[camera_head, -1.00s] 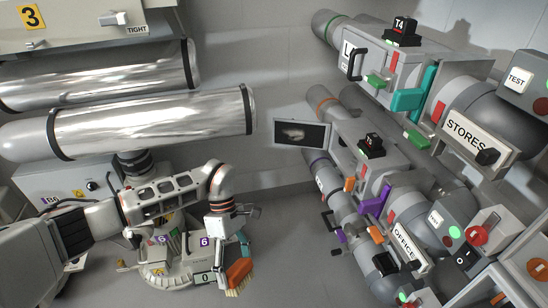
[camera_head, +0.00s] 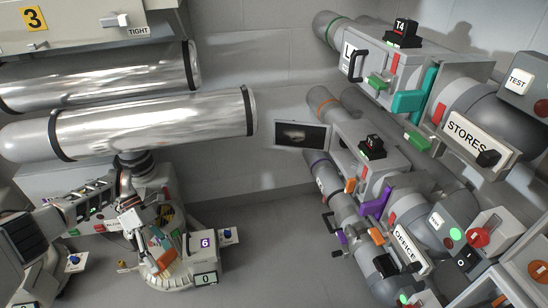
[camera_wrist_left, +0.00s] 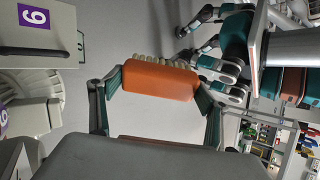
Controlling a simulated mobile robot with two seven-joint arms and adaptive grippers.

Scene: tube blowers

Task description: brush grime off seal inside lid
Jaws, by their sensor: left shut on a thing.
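My left gripper (camera_head: 160,252) is shut on a brush with an orange block (camera_head: 164,262). The gripper is low at the left of the head view, above a pale rounded machine base (camera_head: 183,278). In the left wrist view the orange block (camera_wrist_left: 160,80) sits crosswise between the two fingertips, with cream bristles along its far edge. The bristles point away from the palm, with grey floor beyond them. I cannot make out a lid or its seal for certain in either view. My right gripper is not in view.
A grey box marked 6 (camera_head: 205,243) stands just right of the brush. Silver cylinders (camera_head: 150,123) lie above my arm. Tube machines with coloured handles, including the STORES one (camera_head: 467,132), fill the right side. Grey floor (camera_head: 270,240) is open between.

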